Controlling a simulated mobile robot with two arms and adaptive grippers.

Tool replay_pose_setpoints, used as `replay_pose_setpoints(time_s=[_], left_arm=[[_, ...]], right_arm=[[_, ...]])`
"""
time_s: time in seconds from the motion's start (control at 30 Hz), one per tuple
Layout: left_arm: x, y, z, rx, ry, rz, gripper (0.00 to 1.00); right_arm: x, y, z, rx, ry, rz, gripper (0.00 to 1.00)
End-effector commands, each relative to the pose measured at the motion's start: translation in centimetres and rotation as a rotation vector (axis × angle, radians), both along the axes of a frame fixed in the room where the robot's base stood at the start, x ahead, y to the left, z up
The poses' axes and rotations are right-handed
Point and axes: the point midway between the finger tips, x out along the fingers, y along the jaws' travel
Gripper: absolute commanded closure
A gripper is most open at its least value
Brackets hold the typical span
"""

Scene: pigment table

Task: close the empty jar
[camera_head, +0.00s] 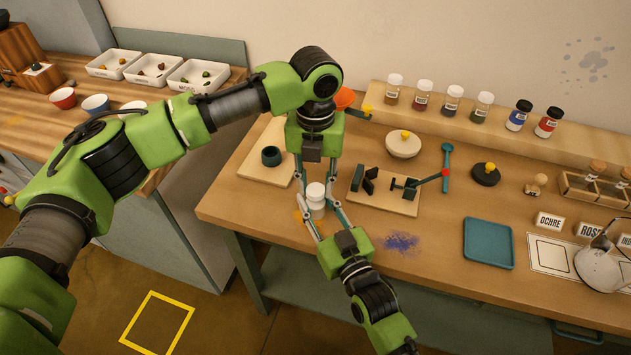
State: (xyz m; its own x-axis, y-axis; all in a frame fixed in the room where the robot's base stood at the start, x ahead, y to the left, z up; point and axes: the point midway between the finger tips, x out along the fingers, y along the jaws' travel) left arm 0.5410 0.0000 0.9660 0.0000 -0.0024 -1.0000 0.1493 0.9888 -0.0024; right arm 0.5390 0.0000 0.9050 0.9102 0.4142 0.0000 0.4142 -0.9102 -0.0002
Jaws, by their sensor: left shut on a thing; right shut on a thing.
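A small pale jar (317,208) stands upright in the air or at the table's front edge; I cannot tell which. A white lid (315,190) sits at the top of the jar; whether it is fully seated cannot be told. My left gripper (315,184) comes down from above with its fingers on either side of the lid, shut on it. My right gripper (318,211) reaches up from the front with its fingers on either side of the jar body, shut on it. The inside of the jar is not clear.
A wooden board with a dark clamp-like fixture (384,198) stands just right of the jar. Several filled jars (453,98) line the back shelf. A teal tray (488,244) and a blue powder patch (401,242) lie to the right. A dark teal cup (271,156) is at left.

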Motion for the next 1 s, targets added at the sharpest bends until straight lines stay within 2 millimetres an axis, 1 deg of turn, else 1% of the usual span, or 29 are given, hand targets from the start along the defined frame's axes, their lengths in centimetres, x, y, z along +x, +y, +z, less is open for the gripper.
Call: replay_pose_setpoints(time_s=[0.03,0.2,0.3,0.4,0.5,0.77,0.8,0.83,1.0], left_arm=[[0.01,-0.02,0.02,-0.001,0.0,-0.086,0.79],[0.04,-0.02,0.02,0.0,-0.001,-0.381,0.79],[0.02,0.0,0.0,0.0,0.0,-0.509,0.79],[0.03,0.01,0.0,0.001,-0.001,-0.588,0.79],[0.03,0.01,0.01,0.001,-0.001,-0.618,0.79],[0.05,0.01,0.02,0.001,-0.002,-0.619,0.79],[0.05,0.01,0.02,0.001,-0.002,-0.618,0.62],[0.05,0.01,0.02,0.001,-0.002,-0.618,0.56],[0.04,-0.01,0.0,0.0,0.0,-0.618,0.56]], right_arm=[[0.0,-0.03,-0.05,0.0,0.001,0.0,1.0],[-0.01,-0.04,-0.06,-0.001,0.002,0.0,1.0],[-0.01,-0.04,-0.07,-0.001,0.002,-0.001,1.0],[0.0,-0.04,-0.07,-0.001,0.002,-0.001,1.0],[0.0,-0.05,-0.08,-0.001,0.002,-0.001,1.0],[0.0,-0.07,-0.09,-0.001,0.002,-0.001,1.0],[0.0,-0.07,-0.09,-0.001,0.002,-0.001,1.0],[0.0,-0.07,-0.09,-0.001,0.002,-0.001,1.0],[-0.01,-0.06,-0.08,-0.001,0.002,-0.001,1.0]])
